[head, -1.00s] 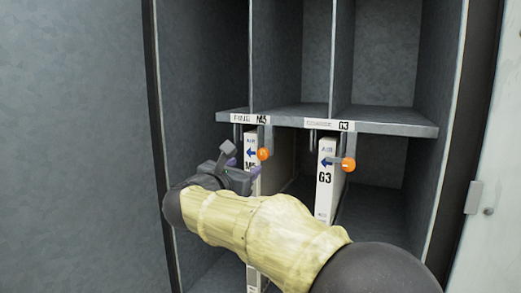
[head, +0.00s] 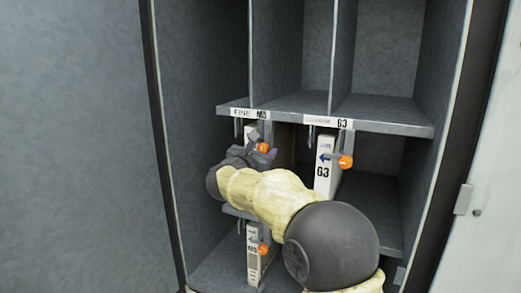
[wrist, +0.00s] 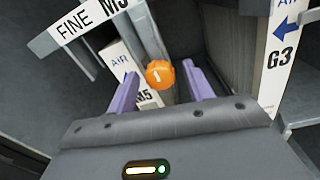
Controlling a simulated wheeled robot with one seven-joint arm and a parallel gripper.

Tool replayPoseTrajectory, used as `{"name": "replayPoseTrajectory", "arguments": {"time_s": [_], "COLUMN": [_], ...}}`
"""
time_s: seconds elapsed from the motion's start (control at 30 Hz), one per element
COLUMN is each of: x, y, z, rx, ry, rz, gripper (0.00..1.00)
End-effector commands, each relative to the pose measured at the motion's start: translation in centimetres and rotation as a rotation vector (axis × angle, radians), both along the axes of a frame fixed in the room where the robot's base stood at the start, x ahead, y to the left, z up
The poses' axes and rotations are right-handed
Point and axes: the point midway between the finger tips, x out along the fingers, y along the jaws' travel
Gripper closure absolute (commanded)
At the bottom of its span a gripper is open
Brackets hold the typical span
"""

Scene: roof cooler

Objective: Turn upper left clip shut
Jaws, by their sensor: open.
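The upper left clip is an orange knob (head: 263,144) at the top of the M5 filter, under the shelf edge labelled FINE M5. The M5 filter (wrist: 118,62) is a white panel with a blue arrow, partly hidden behind the clip and my fingers. My arm hides its lower part in the head view.
To the right is the G3 filter (head: 324,170) with its own orange clip (head: 345,162). A lower M5 filter (head: 253,250) has another orange clip (head: 262,249). The grey shelf (head: 380,117) runs just above my gripper. Cabinet walls stand at both sides.

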Motion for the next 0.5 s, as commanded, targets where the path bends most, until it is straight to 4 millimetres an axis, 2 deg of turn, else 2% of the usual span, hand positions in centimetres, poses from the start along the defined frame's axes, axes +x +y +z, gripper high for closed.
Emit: {"name": "replayPoseTrajectory", "arguments": {"time_s": [0.03, 0.27, 0.5], "x": [-0.02, -0.04, -0.05], "y": [0.01, 0.03, 0.04], "z": [-0.01, 0.00, -0.02], "rx": [0.000, 0.000, -0.007], "ry": [0.000, 0.000, 0.003], "rz": [0.000, 0.000, 0.001], "gripper": [0.49, 0.93, 0.93]}}
